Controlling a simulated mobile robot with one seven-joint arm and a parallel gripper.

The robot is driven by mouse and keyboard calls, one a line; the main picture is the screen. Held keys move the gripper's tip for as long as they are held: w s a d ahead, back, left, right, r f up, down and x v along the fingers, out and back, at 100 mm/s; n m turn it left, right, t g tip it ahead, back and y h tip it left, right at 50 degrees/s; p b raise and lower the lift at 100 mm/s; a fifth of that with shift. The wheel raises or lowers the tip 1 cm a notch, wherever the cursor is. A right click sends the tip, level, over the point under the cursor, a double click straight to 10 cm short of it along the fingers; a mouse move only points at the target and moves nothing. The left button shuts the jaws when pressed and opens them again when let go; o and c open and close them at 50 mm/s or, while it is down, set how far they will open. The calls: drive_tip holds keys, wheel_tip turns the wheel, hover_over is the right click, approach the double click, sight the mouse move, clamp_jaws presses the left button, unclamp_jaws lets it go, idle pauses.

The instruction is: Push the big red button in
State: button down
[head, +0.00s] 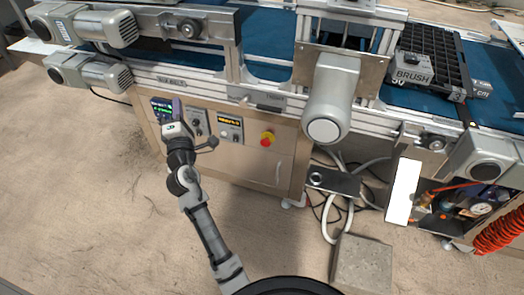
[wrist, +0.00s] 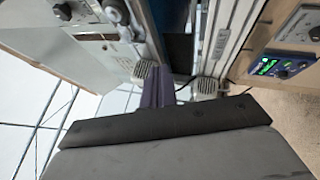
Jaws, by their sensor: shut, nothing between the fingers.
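The big red button (head: 267,140) sits on a yellow surround on the beige front panel of the machine, in the middle of the head view. My gripper (head: 177,106) is up at the left part of that panel, in front of the left display, well to the left of the button and apart from it. Its purple fingers show in the wrist view (wrist: 157,86), shut together and empty. The button cannot be made out in the wrist view.
A green-lit display (head: 162,107) and a yellow-lit display (head: 230,124) with knobs lie left of the button. The conveyor rail (head: 250,98) runs above the panel. A grey motor housing (head: 331,100) juts out to the right. The floor in front is mostly clear.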

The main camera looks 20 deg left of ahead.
drive_tip(key=w+d+f+n+h, duration=0.1)
drive_tip(key=d+f+n+h, duration=0.2)
drive_tip(key=d+f, duration=0.3)
drive_tip(key=w+d+f+n+h, duration=0.1)
drive_tip(key=d+f+n+h, duration=0.2)
drive_tip(key=f, duration=1.1)
drive_tip(key=w+d+f+n+g+h, duration=0.1)
drive_tip(key=d+f+n+h, duration=0.3)
drive_tip(key=d+f, duration=0.5)
drive_tip(key=shift+d+f+h, duration=0.2)
drive_tip(key=shift+f+h, duration=0.4)
drive_tip(key=shift+f, duration=0.05)
drive_tip(key=shift+w, duration=0.15)
